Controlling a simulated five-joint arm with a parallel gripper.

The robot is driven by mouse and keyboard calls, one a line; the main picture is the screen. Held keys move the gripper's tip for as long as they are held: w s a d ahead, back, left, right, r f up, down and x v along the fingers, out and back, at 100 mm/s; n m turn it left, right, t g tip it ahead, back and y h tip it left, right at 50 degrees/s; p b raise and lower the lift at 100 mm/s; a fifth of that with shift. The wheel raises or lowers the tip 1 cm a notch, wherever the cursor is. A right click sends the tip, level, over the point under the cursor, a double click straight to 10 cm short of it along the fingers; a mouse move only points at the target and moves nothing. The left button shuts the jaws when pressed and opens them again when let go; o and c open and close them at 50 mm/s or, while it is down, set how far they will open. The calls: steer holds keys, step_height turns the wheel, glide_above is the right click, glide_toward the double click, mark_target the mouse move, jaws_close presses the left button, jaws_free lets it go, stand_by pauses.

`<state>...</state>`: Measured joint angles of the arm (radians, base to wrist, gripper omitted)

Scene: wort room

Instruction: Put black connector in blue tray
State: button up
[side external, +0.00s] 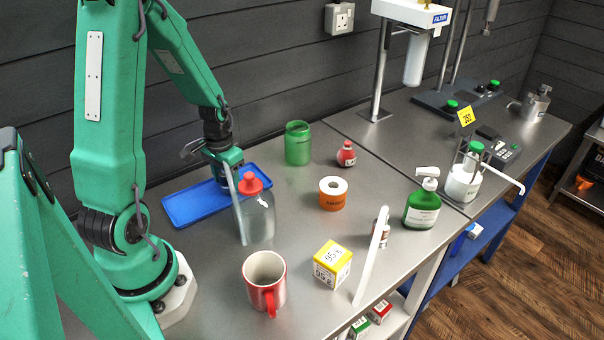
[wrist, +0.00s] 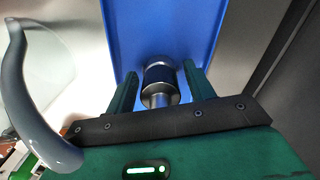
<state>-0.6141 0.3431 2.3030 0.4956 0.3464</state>
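The blue tray (side external: 190,205) lies flat on the steel bench, and its blue floor (wrist: 205,20) fills the upper middle of the wrist view. My gripper (side external: 228,178) points down over the tray's right part, partly behind a clear bottle. In the wrist view its two green fingers (wrist: 160,80) stand apart, one on each side of the black connector (wrist: 158,78), a dark, shiny stepped cylinder. Narrow gaps seem to show between the connector and the fingers. The connector appears against the tray floor; whether it touches it is unclear. The side view does not show the connector.
A clear bottle with a red cap (side external: 254,215) stands close in front of my gripper. A green jar (side external: 298,144) is just right of the tray.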

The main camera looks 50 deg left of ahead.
steer(key=shift+o, duration=0.3)
steer(key=shift+r, duration=0.1)
steer(key=shift+r, duration=6.1)
steer(key=shift+d, duration=0.1)
steer(key=s+d+r+m+t, duration=0.1)
steer(key=s+d+r+t, duration=0.1)
steer(key=d+r, duration=0.3)
steer(key=s+d+r+m+t, duration=0.2)
steer(key=d+r, duration=0.4)
steer(key=d, duration=0.7)
steer(key=shift+s+d+t, duration=0.25)
steer(key=shift+d+t, duration=0.15)
steer(key=shift+t, duration=0.4)
